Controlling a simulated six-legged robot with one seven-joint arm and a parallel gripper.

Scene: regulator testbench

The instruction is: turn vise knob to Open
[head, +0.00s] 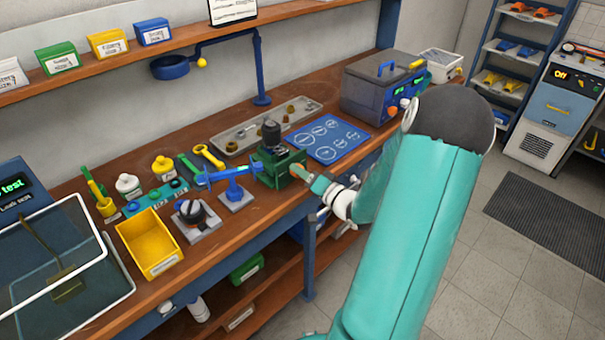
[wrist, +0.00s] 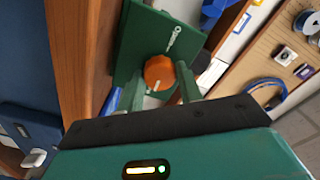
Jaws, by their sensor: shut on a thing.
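The green vise (head: 268,174) stands near the front edge of the wooden bench, with a dark part (head: 271,135) upright in it. Its orange knob (wrist: 158,73) faces the wrist camera on a green plate (wrist: 142,45). A pale mark shows on the knob's lower side, and small white markings (wrist: 174,38) sit on the plate above it; I cannot read them. My gripper (wrist: 160,83) is shut on the knob, one green finger on each side. In the head view my gripper (head: 308,175) reaches the vise's right side.
A blue stand (head: 235,190) is just left of the vise. A blue mat (head: 328,138) and a grey tray (head: 250,130) lie behind and to the right. A yellow bin (head: 148,243) is farther left. The floor in front of the bench is clear.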

